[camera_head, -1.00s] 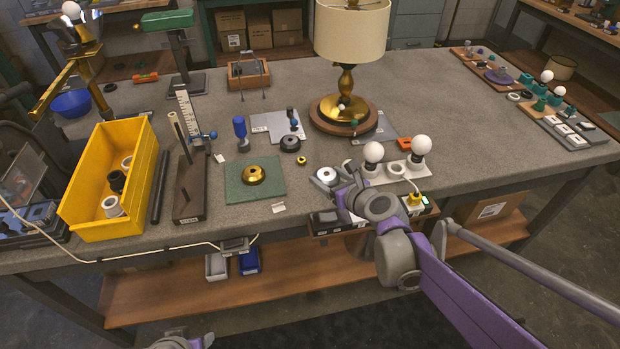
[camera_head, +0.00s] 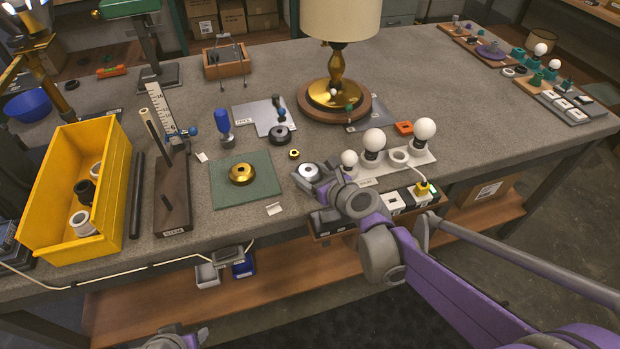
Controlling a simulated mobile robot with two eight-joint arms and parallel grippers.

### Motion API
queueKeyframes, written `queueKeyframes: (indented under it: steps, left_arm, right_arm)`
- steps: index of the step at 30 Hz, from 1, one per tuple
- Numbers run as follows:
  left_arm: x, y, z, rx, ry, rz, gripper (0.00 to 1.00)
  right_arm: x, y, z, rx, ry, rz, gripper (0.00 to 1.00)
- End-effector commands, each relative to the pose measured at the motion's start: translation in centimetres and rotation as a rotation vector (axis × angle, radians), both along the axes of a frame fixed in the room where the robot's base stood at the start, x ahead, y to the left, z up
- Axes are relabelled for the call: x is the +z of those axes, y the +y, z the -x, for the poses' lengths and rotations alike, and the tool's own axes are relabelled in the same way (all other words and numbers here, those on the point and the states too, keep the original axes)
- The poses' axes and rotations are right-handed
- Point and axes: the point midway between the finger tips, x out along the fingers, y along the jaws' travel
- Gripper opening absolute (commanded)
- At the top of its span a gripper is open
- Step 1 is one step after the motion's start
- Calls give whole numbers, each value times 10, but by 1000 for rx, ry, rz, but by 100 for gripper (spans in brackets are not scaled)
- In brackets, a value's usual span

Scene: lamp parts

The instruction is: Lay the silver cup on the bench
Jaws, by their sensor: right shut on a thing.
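The silver cup (camera_head: 309,170) is a small round shiny piece with a dark centre. It is near the front edge of the grey bench (camera_head: 405,85), right of the green mat. My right gripper (camera_head: 315,181) is shut on the cup from the front right. The fingers hide part of its near side, and I cannot tell whether the cup touches the bench top. My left gripper (camera_head: 178,340) shows only in part at the bottom edge; its fingers are not clear.
A brass cup (camera_head: 242,173) sits on the green mat (camera_head: 260,195). White bulbs (camera_head: 374,141) stand on a strip right of my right gripper. The lamp (camera_head: 339,92) stands behind. A yellow bin (camera_head: 110,215) is at left.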

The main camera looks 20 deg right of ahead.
Motion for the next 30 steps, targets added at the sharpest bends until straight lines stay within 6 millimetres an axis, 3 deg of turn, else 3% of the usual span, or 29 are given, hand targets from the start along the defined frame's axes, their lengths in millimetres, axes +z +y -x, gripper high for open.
queueKeyframes:
  steps: [3,14,15,19,30]
  left_arm:
    - [-7,0,0,0,2,0,50]
    - [-9,0,0,0,3,0,50]
    - [-9,0,0,0,3,0,50]
    - [-8,0,0,0,3,0,50]
    - [-3,0,0,0,1,0,50]
  right_arm:
    - [-17,0,0,0,0,-1,18]
    - [-21,0,0,0,0,-1,18]
    - [-22,0,0,0,0,-1,76]
    - [-21,0,0,0,0,0,100]
    - [-14,-2,4,-1,0,-1,100]
